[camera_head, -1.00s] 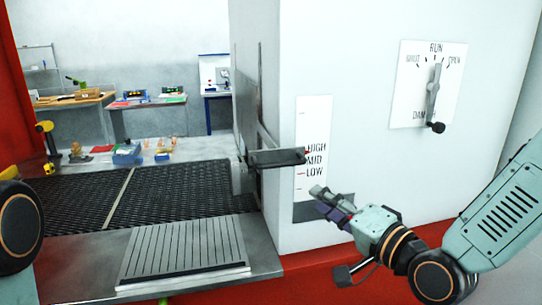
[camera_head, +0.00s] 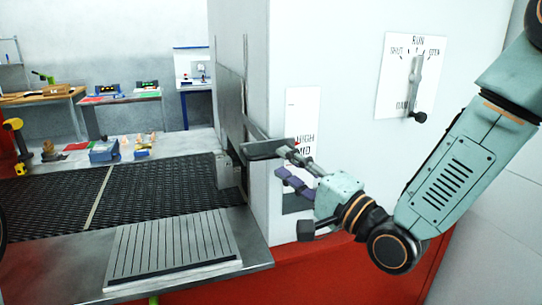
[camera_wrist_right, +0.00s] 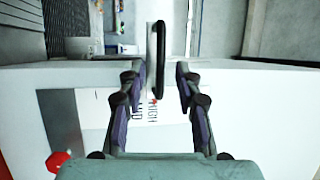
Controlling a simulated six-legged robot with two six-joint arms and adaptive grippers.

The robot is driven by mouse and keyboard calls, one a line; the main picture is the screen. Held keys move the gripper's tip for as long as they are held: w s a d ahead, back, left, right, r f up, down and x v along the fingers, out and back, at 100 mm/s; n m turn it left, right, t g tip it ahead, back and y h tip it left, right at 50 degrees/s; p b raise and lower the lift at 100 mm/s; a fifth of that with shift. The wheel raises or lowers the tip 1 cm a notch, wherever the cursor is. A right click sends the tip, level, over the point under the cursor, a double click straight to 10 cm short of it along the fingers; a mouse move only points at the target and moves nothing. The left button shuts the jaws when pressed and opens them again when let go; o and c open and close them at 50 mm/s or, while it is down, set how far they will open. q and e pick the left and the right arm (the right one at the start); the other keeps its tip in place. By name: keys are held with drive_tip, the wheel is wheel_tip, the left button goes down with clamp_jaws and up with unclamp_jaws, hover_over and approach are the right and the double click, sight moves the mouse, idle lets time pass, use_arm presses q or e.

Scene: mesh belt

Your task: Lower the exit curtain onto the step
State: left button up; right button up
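The exit curtain (camera_head: 231,105) is a grey metal sheet hanging upright at the belt's opening, above the mesh belt (camera_head: 150,190). Its dark bar handle (camera_head: 268,149) sticks out to the right, near the word HIGH on the white scale (camera_head: 301,105). My right gripper (camera_head: 285,163) is open at the handle's right end. In the right wrist view the handle (camera_wrist_right: 160,45) stands between the two spread fingers, with a gap on each side. A grooved metal plate (camera_head: 175,248) lies in front of the belt. My left gripper is out of view.
A dial plate with a lever (camera_head: 415,75) is on the white housing to the right. Small items and a blue bin (camera_head: 103,152) lie beyond the belt. Tables (camera_head: 120,105) stand at the back. The red base (camera_head: 320,265) runs below the housing.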

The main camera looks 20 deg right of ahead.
sight(278, 157)
drive_tip(key=x, duration=0.4)
drive_tip(key=shift+r, duration=0.15)
drive_tip(key=shift+w+a, duration=0.1)
drive_tip(key=shift+w, duration=0.3)
drive_tip(key=shift+d, duration=0.5)
drive_tip(key=shift+c, duration=0.4)
drive_tip(key=shift+a, duration=0.4)
drive_tip(key=c, duration=0.5)
drive_tip(key=shift+c, duration=0.6)
drive_tip(key=shift+d, duration=0.15)
clamp_jaws()
